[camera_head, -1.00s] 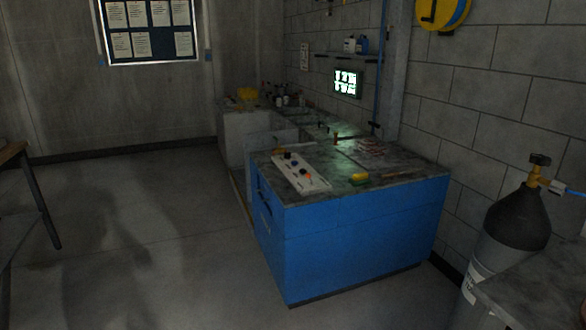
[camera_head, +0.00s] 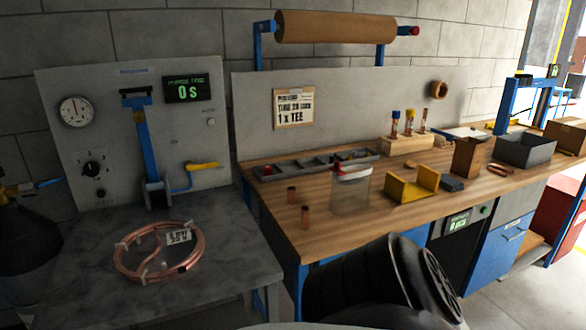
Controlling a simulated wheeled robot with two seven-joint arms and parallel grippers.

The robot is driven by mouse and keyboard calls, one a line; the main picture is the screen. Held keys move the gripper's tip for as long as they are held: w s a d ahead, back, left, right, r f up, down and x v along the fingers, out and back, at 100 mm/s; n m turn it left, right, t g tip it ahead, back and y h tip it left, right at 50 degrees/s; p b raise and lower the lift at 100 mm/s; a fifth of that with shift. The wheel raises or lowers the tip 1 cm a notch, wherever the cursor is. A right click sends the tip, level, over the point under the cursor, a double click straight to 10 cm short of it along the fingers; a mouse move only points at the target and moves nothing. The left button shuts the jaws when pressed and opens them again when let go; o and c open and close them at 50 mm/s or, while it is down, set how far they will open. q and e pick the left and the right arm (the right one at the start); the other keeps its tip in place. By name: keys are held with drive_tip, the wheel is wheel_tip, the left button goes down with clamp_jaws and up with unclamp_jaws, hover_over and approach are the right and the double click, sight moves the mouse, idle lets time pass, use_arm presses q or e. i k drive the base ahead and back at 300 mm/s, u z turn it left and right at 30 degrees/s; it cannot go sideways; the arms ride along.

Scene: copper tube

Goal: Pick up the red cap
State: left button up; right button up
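No thing in view is clearly the red cap. Small red spots show on the workbench: one at the left end of the grey sectioned tray (camera_head: 318,163), and a red-and-white piece (camera_head: 352,172) at the top of a clear container (camera_head: 349,190). A red end (camera_head: 415,31) sits on the paper roll's bar. Neither gripper is in view; a dark rounded part of my own body fills the lower middle.
A copper coil (camera_head: 160,251) lies on the grey side table (camera_head: 75,280). Two short copper pieces (camera_head: 305,217) stand near the bench's front left. A yellow holder (camera_head: 413,186), brown box (camera_head: 468,157) and grey bin (camera_head: 525,151) stand to the right. Bare wood (camera_head: 270,205) shows at front left.

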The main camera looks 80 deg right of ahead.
sight(269, 170)
drive_tip(key=z, duration=2.35)
